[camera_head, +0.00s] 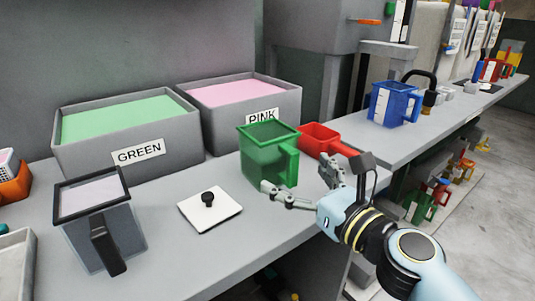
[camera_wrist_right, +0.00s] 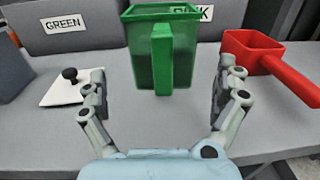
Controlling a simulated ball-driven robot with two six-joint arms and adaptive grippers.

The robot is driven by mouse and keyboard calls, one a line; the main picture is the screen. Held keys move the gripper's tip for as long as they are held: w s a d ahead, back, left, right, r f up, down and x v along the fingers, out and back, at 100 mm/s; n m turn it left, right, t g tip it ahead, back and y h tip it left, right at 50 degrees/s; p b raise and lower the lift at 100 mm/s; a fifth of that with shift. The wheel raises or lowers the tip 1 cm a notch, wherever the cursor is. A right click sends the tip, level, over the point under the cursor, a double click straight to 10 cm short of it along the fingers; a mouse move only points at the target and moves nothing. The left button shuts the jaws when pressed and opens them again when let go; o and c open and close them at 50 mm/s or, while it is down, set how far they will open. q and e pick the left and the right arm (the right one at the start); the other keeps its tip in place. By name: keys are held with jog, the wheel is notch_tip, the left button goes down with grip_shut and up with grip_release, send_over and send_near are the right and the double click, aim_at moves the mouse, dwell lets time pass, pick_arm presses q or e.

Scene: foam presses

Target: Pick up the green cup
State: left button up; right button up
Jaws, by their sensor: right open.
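The green cup (camera_head: 263,156) is a square, see-through green container with a handle on its near side. It stands upright on the grey counter in front of the bins. My right gripper (camera_head: 300,190) is open and empty, just in front of the cup. In the right wrist view the cup (camera_wrist_right: 160,55) sits upright beyond and between the two spread fingers (camera_wrist_right: 160,95), with its handle facing me. I see no contact between fingers and cup. My left gripper is not in view.
A red scoop (camera_head: 322,139) stands close right of the cup. A white plate with a black knob (camera_head: 210,207) and a clear, dark-rimmed cup (camera_head: 100,225) are left. GREEN (camera_head: 125,125) and PINK (camera_head: 240,108) bins stand behind. A blue cup (camera_head: 392,104) is further right.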

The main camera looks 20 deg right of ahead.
aim_at(281, 162)
jog(key=x, duration=0.3)
jog(key=shift+d, duration=0.1)
jog(key=x, duration=0.4)
jog(key=shift+w+f, duration=0.15)
jog(key=shift+w, duration=0.1)
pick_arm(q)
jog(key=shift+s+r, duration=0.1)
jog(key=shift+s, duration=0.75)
pick_arm(e)
jog(key=c, duration=0.9)
jog(key=shift+w, duration=0.1)
jog(key=shift+c, duration=0.3)
